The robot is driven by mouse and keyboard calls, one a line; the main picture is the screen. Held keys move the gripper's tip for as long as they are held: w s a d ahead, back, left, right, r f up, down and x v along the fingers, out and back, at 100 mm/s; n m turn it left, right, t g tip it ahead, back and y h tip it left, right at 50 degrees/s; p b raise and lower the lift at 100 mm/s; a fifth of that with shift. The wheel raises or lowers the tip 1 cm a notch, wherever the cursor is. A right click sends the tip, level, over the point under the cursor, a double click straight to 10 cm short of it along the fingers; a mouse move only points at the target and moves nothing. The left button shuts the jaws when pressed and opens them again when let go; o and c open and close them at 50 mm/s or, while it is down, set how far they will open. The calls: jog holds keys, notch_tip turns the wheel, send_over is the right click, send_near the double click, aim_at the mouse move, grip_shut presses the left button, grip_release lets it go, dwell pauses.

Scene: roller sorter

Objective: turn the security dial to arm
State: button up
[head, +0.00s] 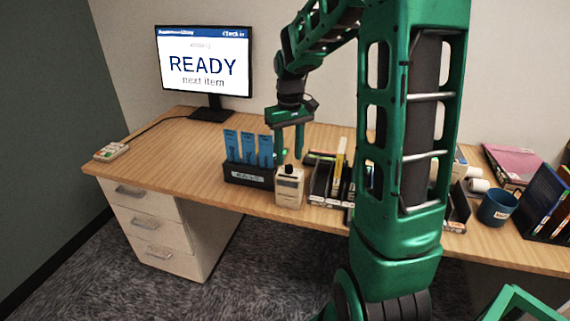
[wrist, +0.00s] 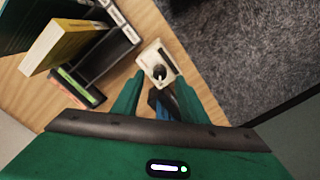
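A small cream box (head: 289,188) stands upright near the desk's front edge, and a dark round knob (head: 288,169) sits on its top. This looks like the security dial. In the wrist view the cream box (wrist: 152,58) and its dark knob (wrist: 158,72) show just beyond my fingertips. My gripper (head: 289,156) points down above the box with its two green fingers apart. In the wrist view my gripper (wrist: 159,80) is open, with the knob roughly between the fingertips. I cannot tell whether the fingers touch it. The dial's markings are too small to read.
A black holder (head: 248,175) with blue cards stands close at the left. A dark rack (head: 320,182) with a yellow book (head: 340,165) stands close at the right. A monitor (head: 204,62) reading "READY" is at the back. The desk's left part (head: 180,150) is mostly clear.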

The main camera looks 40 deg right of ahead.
aim_at(289, 165)
jog(key=shift+f, duration=1.8)
